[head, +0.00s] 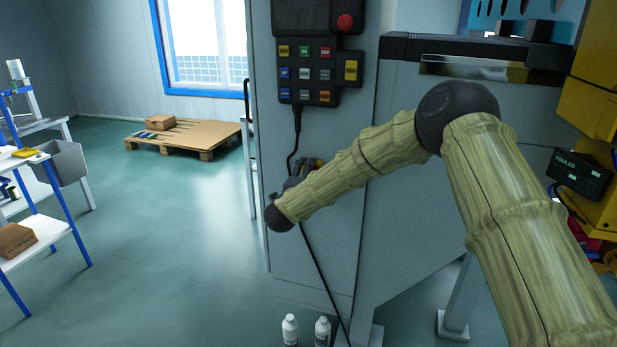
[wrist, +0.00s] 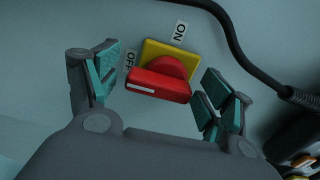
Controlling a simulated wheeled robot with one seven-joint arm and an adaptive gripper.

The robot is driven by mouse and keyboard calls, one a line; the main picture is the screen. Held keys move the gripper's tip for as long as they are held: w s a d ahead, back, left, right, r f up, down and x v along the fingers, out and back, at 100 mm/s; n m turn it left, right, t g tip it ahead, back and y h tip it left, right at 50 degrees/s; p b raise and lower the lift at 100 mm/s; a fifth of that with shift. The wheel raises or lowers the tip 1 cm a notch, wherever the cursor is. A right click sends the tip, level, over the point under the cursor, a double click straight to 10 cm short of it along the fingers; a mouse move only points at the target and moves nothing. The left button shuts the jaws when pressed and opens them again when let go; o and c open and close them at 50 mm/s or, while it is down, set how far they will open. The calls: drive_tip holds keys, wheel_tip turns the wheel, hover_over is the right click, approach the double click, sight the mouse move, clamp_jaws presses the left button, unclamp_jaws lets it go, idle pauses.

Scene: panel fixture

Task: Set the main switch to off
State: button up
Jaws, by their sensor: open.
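The main switch (wrist: 160,82) is a red rotary handle on a yellow plate (wrist: 153,49), fixed to a grey panel. An ON label (wrist: 180,32) sits above the plate and an OFF label (wrist: 129,61) sits at its left. The handle lies crosswise in the wrist view, with its white mark at the left end, on the OFF label's side. My gripper (wrist: 161,84) is open, with one teal-padded finger on each side of the handle. I see gaps between the pads and the handle. In the head view my arm hides most of the switch area.
A black cable (wrist: 235,40) curves past the switch's upper right. In the head view a button pendant (head: 310,72) hangs on the cabinet (head: 325,225) above my forearm. Two white bottles (head: 290,330) stand on the floor below. Open floor lies to the left.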

drive_tip(key=v, duration=1.2)
